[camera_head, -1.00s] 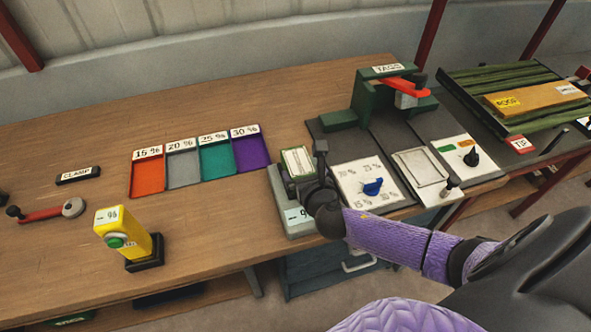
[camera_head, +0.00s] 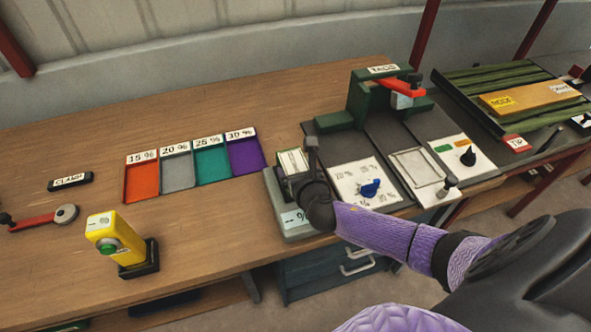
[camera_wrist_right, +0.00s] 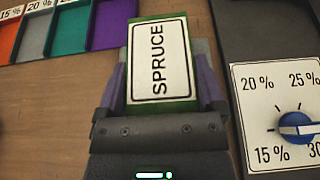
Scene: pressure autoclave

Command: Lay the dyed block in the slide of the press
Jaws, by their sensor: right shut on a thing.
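My right gripper (camera_wrist_right: 162,95) is shut on a block (camera_wrist_right: 160,60) with green edges and a white label reading SPRUCE. In the head view the block (camera_head: 291,162) is at the grey device with a percent display (camera_head: 296,219); I cannot tell whether it touches it. My left gripper is out of view.
A panel with a blue dial (camera_head: 370,188) is just right of the gripper. Orange (camera_head: 142,182), grey, teal and purple trays lie to the left. A yellow tester (camera_head: 118,243) stands at the front left. Bare wood lies between it and the trays.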

